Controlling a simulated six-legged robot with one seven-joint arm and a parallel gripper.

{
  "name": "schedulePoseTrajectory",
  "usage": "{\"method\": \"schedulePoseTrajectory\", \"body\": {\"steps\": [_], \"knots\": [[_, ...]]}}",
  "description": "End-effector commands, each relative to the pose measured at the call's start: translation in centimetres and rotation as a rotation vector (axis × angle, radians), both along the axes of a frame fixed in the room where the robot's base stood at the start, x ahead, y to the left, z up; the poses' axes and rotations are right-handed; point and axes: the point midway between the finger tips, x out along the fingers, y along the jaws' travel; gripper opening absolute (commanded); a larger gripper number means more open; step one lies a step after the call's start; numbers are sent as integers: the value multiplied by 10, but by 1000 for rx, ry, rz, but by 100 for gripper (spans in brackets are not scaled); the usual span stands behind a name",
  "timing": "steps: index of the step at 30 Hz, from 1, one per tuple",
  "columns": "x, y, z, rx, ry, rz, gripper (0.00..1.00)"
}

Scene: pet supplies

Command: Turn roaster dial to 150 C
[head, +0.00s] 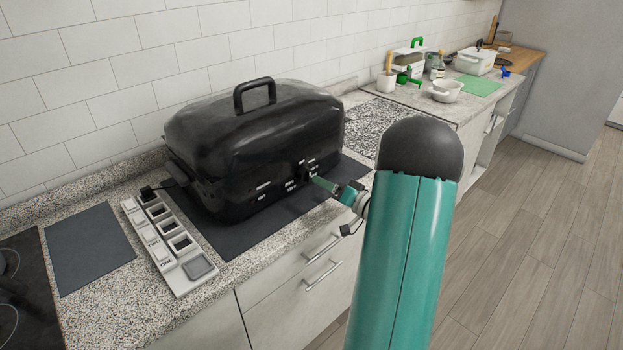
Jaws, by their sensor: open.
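The black roaster (250,150) stands lidded on a dark mat (232,243) on the speckled counter. White markings show on its front, and the dial (306,173) is a small dark shape near the right of that front. The dial's setting is too small to read. My gripper (318,181) is at the roaster's front right, close to the dial, with its green tip pointing at it. I cannot tell whether it touches the dial. The jaws are open, and nothing is seen held in them. My teal arm hides part of the counter front.
A pale strip with several square compartments (180,268) lies left of the roaster, beside a dark flat pad (88,246) and a black cooktop (22,290). Further right are a white bowl (446,92), a green mat (480,86) and a white container (475,62). The floor at right is clear.

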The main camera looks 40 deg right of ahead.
Motion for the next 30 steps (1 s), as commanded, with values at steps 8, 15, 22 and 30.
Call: {"method": "schedulePoseTrajectory", "body": {"steps": [8, 15, 22, 30], "knots": [[46, 10, 0, 0, -1, 6, 59], [55, 10, 0, 1, 0, 3, 59], [55, 10, 0, 1, 0, 4, 45], [55, 10, 0, 2, 0, 4, 15]]}}
